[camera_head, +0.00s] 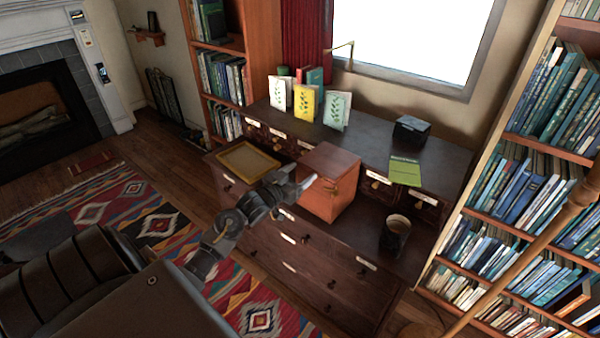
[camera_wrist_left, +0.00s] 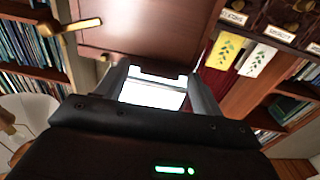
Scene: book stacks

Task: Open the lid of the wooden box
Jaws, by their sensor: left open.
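The wooden box (camera_head: 324,200) is reddish brown and stands on the dark desk, with its lid (camera_head: 328,158) shut. A small brass clasp (camera_head: 331,189) shows on its front. My left gripper (camera_head: 304,185) is open and empty, at the left side of the box near the lid's edge. In the left wrist view the two fingers (camera_wrist_left: 160,82) are spread apart, with the brown box (camera_wrist_left: 150,28) just beyond the tips and a brass piece (camera_wrist_left: 78,26) at its left. I cannot tell whether a fingertip touches the box. My right gripper is out of view.
A yellow-rimmed tray (camera_head: 248,174) lies left of the box. A dark mug (camera_head: 394,237) stands to the right. A green booklet (camera_head: 405,171), a black box (camera_head: 411,129) and upright cards (camera_head: 306,103) are on the raised back part of the desk (camera_head: 365,145).

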